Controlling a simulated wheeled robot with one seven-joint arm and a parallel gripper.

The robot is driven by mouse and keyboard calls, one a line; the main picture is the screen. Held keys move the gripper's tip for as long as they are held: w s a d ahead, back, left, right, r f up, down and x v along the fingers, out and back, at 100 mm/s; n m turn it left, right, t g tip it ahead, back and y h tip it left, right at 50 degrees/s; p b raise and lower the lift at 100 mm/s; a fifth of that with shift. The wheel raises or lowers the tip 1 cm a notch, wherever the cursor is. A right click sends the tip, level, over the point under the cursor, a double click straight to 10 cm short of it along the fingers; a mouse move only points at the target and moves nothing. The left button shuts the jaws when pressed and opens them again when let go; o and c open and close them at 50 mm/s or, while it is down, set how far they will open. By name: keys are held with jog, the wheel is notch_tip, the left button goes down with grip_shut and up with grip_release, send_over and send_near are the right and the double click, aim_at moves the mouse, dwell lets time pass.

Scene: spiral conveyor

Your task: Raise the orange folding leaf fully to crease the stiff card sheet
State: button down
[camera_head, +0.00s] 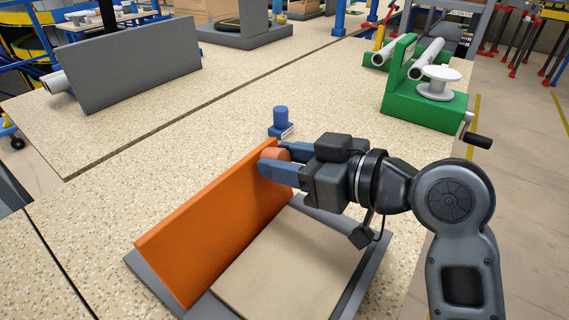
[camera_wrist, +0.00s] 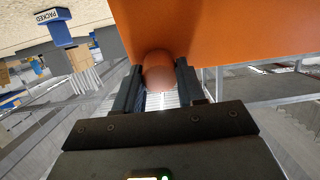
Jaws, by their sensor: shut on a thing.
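The orange folding leaf (camera_head: 210,235) stands steeply raised, close to upright, along the left side of a grey base (camera_head: 150,278). It fills the upper right of the wrist view (camera_wrist: 245,35). A tan card sheet (camera_head: 285,268) lies flat on the base, right of the leaf; any part against the leaf cannot be made out. My gripper (camera_head: 270,166) is at the leaf's far upper end, its fingers closed around a rounded orange-brown knob (camera_head: 276,154). The knob also shows between the fingers in the wrist view (camera_wrist: 159,72).
A blue block labelled PACKED (camera_wrist: 62,27) stands just beyond the leaf, also in the head view (camera_head: 281,122). A green stand (camera_head: 425,105) with a white spool and crank is at the back right. A grey panel (camera_head: 130,75) stands at the back left.

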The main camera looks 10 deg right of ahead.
jog(key=shift+r, duration=0.1)
jog(key=c, duration=0.7)
grip_release()
jog(key=shift+o, duration=0.2)
jog(key=shift+d, duration=0.1)
jog(key=v, duration=0.7)
jog(key=shift+s+d+b, duration=0.2)
jog(key=shift+s+b, duration=0.05)
jog(key=shift+b, duration=0.1)
jog(key=shift+r, duration=0.1)
